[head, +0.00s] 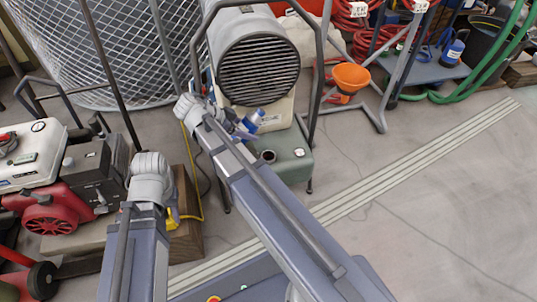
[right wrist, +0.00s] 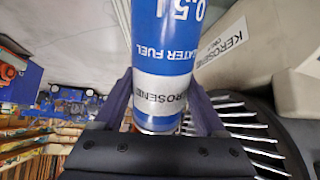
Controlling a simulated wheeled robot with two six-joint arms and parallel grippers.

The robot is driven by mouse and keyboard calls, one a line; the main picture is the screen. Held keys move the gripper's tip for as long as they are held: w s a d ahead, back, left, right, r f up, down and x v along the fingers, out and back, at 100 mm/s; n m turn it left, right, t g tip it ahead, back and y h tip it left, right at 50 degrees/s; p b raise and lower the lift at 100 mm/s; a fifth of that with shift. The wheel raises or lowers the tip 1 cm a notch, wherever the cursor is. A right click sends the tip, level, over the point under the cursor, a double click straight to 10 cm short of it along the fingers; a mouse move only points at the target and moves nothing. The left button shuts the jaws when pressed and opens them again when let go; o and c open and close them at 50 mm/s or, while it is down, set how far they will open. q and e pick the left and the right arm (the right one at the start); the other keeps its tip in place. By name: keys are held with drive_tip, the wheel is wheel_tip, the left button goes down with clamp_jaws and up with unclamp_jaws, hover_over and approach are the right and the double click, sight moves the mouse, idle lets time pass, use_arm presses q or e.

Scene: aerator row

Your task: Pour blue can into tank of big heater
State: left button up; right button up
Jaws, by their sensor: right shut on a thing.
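The big heater (head: 258,68) stands at the top centre of the head view, with a round black grille. Below its grille are a cream tank body (head: 278,113) and a green-grey box (head: 292,168) with a dark round opening on top. My right gripper (head: 243,132) is shut on the blue can (head: 251,121), which is tilted above and slightly left of that opening. In the right wrist view the can (right wrist: 166,30) sits between the fingers, its white band reading KEROSENE. Its mouth and any flow are not visible. My left gripper (head: 172,206) is mostly hidden by its wrist.
A red-and-black machine (head: 85,180) stands on the left by a wooden block (head: 187,235). An orange funnel (head: 351,78) is right of the heater. Another blue container (head: 453,51) stands at the back right. Black frame tubes flank the heater. The floor at right is clear.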

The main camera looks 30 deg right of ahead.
drive_tip(key=f+y, duration=0.1)
drive_tip(key=a+f+y, duration=0.1)
drive_tip(key=f+y, duration=0.1)
drive_tip(key=shift+a+f, duration=0.1)
drive_tip(key=shift+a+y+p, duration=0.15)
drive_tip(key=shift+y+p, duration=0.55)
drive_tip(key=shift+p, duration=0.05)
drive_tip(key=shift+a+y+p, duration=0.15)
drive_tip(key=shift+y+p, duration=0.15)
drive_tip(key=shift+y, duration=0.5)
drive_tip(key=shift+f+y, duration=0.1)
drive_tip(key=shift+y, duration=1.9)
